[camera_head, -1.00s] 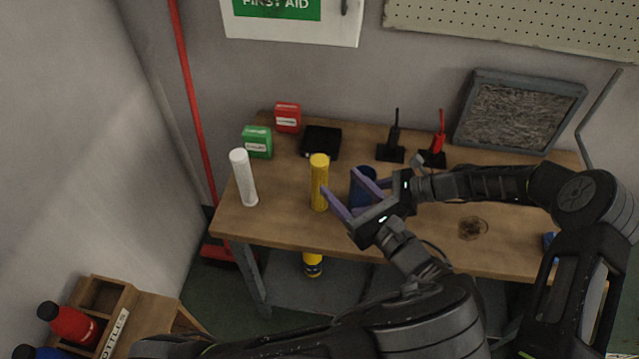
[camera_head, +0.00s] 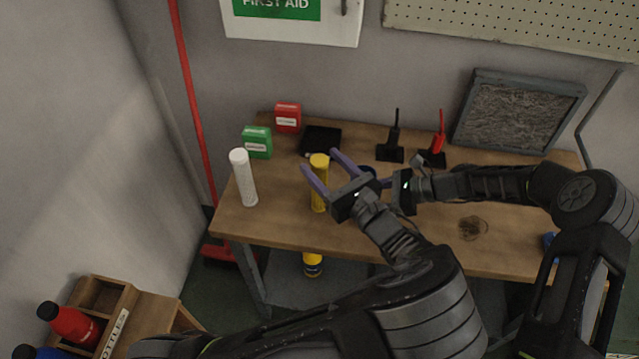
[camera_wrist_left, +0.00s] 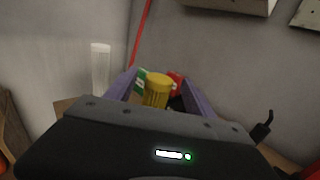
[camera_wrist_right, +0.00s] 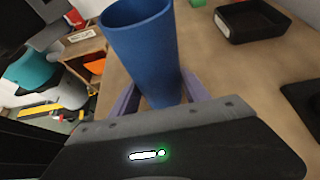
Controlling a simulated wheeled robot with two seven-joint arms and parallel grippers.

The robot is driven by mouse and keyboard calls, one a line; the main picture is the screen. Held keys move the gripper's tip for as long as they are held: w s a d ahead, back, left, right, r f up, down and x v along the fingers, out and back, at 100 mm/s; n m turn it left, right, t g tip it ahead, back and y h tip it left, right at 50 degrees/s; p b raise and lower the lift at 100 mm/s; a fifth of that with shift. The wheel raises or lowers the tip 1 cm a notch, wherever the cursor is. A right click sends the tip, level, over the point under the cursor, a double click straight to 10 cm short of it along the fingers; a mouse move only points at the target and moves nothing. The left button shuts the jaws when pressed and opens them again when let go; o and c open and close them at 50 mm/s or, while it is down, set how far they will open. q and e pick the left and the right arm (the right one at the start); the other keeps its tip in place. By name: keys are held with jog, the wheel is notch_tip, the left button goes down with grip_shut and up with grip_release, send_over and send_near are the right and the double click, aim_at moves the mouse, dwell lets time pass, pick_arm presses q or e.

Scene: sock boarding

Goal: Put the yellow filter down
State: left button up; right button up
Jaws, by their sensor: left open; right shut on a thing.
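The yellow filter (camera_head: 319,190) is a yellow cylinder standing upright on the wooden workbench (camera_head: 280,235). My left gripper (camera_head: 322,160) is open, with its purple fingers reaching toward the filter's upper part. In the left wrist view the filter (camera_wrist_left: 157,90) shows between the two spread fingers. I cannot tell whether they touch it. My right gripper (camera_wrist_right: 155,98) is shut on a blue cylinder (camera_wrist_right: 143,45), which fills the right wrist view. In the head view that cylinder is mostly hidden behind my left gripper.
A white cylinder (camera_head: 243,178) stands left of the filter. Green (camera_head: 257,142) and red (camera_head: 288,117) boxes and a black tray (camera_head: 320,140) lie behind. Two radios (camera_head: 393,140) (camera_head: 438,145) and a framed grey panel (camera_head: 518,110) stand at the back right. Bench space between the two cylinders is clear.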

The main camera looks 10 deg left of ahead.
aim_at(314, 156)
pick_arm(q)
jog(key=x, duration=0.4)
jog(key=shift+w+a, duration=0.3)
jog(key=shift+c, duration=0.2)
grip_shut()
dwell(0.6)
